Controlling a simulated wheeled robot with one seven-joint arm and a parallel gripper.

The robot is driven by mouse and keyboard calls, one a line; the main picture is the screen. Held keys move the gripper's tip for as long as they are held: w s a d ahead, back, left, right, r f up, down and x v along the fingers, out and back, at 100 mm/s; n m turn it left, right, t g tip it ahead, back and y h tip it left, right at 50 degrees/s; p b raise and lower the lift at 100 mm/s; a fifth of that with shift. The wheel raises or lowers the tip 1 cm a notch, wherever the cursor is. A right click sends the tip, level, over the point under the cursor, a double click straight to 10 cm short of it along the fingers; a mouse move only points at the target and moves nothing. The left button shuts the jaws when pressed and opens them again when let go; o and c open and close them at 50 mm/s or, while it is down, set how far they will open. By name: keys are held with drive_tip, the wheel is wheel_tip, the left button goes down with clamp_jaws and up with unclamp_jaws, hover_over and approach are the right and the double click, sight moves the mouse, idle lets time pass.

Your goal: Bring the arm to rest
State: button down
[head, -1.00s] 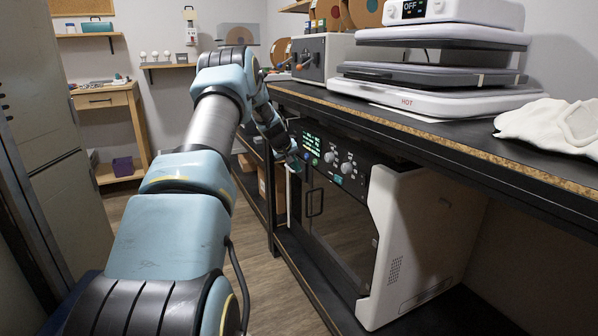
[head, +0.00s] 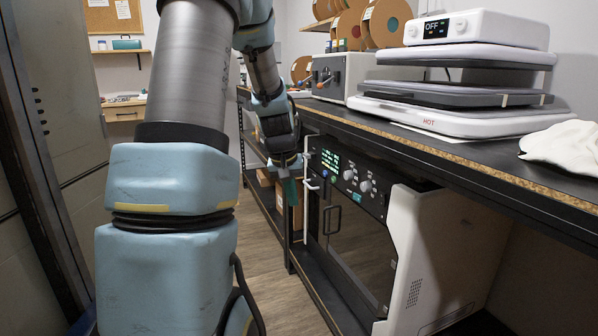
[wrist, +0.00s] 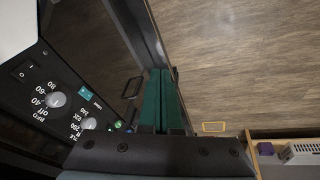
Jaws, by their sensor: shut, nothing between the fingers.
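My blue-grey arm stands raised in the left and middle of the head view. My gripper (head: 289,188) hangs down in front of the oven's left front edge. In the wrist view its two green fingers (wrist: 163,105) lie together with nothing between them. The oven (head: 420,255), with a white side, dark door and lit display, sits on the shelf under the workbench. The wrist view shows its control panel (wrist: 75,100) with white knobs at the left. I cannot tell whether the fingers touch anything.
The black workbench (head: 470,150) runs along the right, with a heat press (head: 460,95), a white cloth (head: 565,145) and a grey box unit (head: 345,70) on top. A tall grey cabinet (head: 55,120) stands close at the left. Wooden floor (head: 262,250) is open between them.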

drive_tip(key=s+a+g+y+p, duration=0.1)
drive_tip(key=s+a, duration=0.2)
drive_tip(key=s, duration=0.7)
drive_tip(key=s+a+g, duration=0.1)
drive_tip(key=s+a, duration=0.1)
drive_tip(key=s, duration=0.8)
wheel_tip(320, 180, up, 19)
drive_tip(key=p, duration=1.9)
drive_tip(key=shift+r+m, duration=0.2)
drive_tip(key=shift+m, duration=0.2)
drive_tip(key=c, duration=1.6)
unclamp_jaws()
drive_tip(key=shift+a, duration=0.1)
